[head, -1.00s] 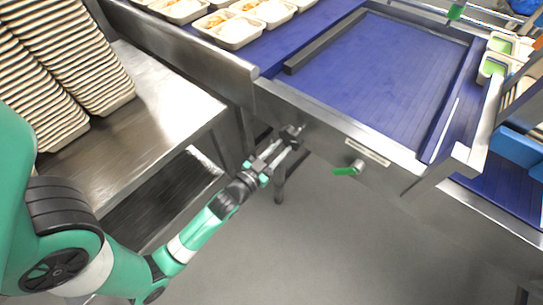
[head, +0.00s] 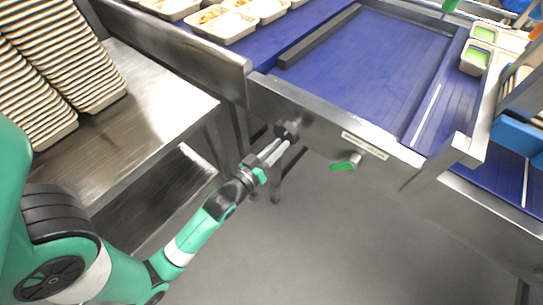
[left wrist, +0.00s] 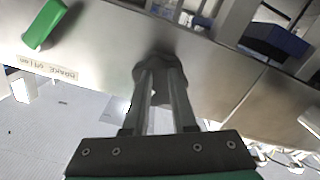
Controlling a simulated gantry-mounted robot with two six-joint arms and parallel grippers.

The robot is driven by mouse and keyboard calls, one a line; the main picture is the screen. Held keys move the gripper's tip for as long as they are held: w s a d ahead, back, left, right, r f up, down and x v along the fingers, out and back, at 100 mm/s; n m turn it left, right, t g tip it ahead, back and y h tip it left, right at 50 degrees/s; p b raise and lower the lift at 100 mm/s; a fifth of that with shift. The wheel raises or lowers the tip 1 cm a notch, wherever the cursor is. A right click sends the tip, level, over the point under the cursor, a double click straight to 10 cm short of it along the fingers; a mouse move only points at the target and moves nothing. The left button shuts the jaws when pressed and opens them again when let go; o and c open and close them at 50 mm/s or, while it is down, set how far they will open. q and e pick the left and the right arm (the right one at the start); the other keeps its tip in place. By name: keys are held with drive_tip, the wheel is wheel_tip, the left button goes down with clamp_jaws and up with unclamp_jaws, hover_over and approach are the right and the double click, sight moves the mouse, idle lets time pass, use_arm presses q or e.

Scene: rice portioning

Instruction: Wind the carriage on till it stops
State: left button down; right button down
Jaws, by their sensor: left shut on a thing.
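My left gripper (head: 281,140) reaches up to the front face of the steel conveyor frame and is shut on a dark crank knob (head: 289,128). In the left wrist view both fingers (left wrist: 160,88) lie along the sides of the knob (left wrist: 158,62), which hides its shaft. Above it is a blue belt bed (head: 365,70) with a dark guide bar (head: 318,38) on its left side and a thin rail on its right. I cannot tell for sure which part is the carriage. My right gripper is not in view.
A green lever (head: 345,164) sits right of the knob, below a pale label (head: 365,145). Trays of food (head: 222,24) stand on the belt at the back left. Stacked empty trays (head: 60,70) stand on a steel table (head: 150,115). The floor below is clear.

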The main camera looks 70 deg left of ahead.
use_arm(q)
drive_tip(key=shift+w+r+n+b, duration=0.1)
drive_tip(key=shift+r+n+b, duration=0.15)
drive_tip(key=shift+n, duration=0.3)
drive_tip(key=shift+w+r+n+b, duration=0.1)
drive_tip(key=shift+n+b, duration=0.1)
drive_tip(key=shift+n, duration=0.95)
